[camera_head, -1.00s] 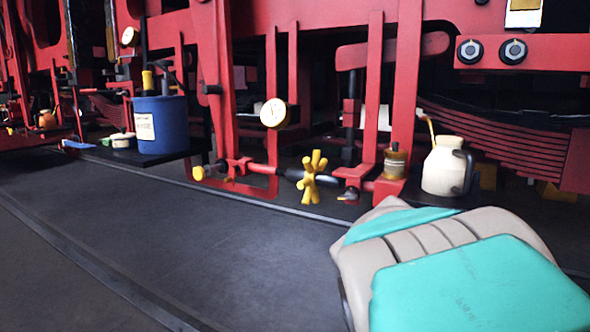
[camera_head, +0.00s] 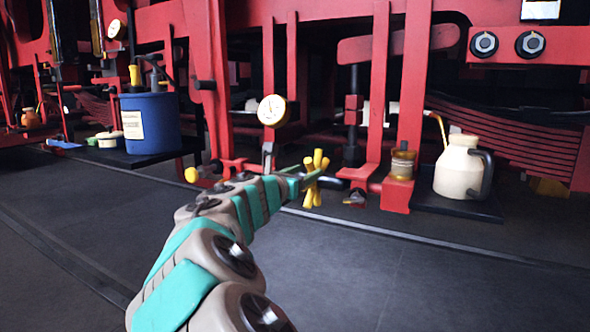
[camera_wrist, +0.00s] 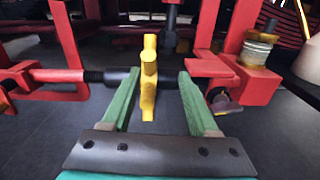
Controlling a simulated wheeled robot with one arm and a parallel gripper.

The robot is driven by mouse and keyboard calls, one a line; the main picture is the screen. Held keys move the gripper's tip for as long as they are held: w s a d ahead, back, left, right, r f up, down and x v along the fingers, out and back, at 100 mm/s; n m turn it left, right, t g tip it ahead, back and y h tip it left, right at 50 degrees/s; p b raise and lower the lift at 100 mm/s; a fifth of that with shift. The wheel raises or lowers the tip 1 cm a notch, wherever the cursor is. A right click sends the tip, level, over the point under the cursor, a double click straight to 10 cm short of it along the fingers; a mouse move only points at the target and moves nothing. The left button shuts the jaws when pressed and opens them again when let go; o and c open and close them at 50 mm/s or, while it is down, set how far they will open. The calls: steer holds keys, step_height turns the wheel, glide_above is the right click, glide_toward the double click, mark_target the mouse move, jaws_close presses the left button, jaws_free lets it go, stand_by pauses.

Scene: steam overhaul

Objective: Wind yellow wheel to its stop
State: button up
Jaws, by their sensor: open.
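The yellow wheel (camera_head: 315,180) has stubby spokes and sits on a dark horizontal shaft between red brackets, low on the red frame. In the wrist view the wheel (camera_wrist: 148,80) appears nearly edge-on, upright, between the two green fingers.
A round gauge (camera_head: 272,111) stands above the shaft. A blue drum (camera_head: 150,122) is on a dark shelf at left. A cream jug (camera_head: 460,168) stands on a dark tray at right, near a small brass pot (camera_head: 402,164). The dark floor in front is clear.

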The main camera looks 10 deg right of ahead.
mark_target(307, 166)
steer(key=shift+w+a+r+n+t, duration=0.2)
steer(key=shift+w+a+n+t, duration=0.15)
steer(key=shift+a, duration=0.2)
steer(key=shift+w+d+f+b, duration=0.1)
steer(key=shift+w+d+b, duration=0.15)
steer(key=shift+w, duration=0.2)
steer(key=shift+w+d+f+b, duration=0.1)
steer(key=shift+w+d+b, duration=0.1)
steer(key=shift+w, duration=0.25)
steer(key=b+x, duration=0.1)
steer(key=x, duration=0.2)
steer(key=shift+w+d, duration=0.2)
steer(key=shift+w, duration=0.05)
steer(key=shift+w+d+r, duration=0.15)
steer(key=shift+w, duration=0.15)
steer(key=shift+c, duration=0.3)
jaws_close()
steer(key=shift+s+b, duration=0.1)
steer(key=shift+b, duration=0.2)
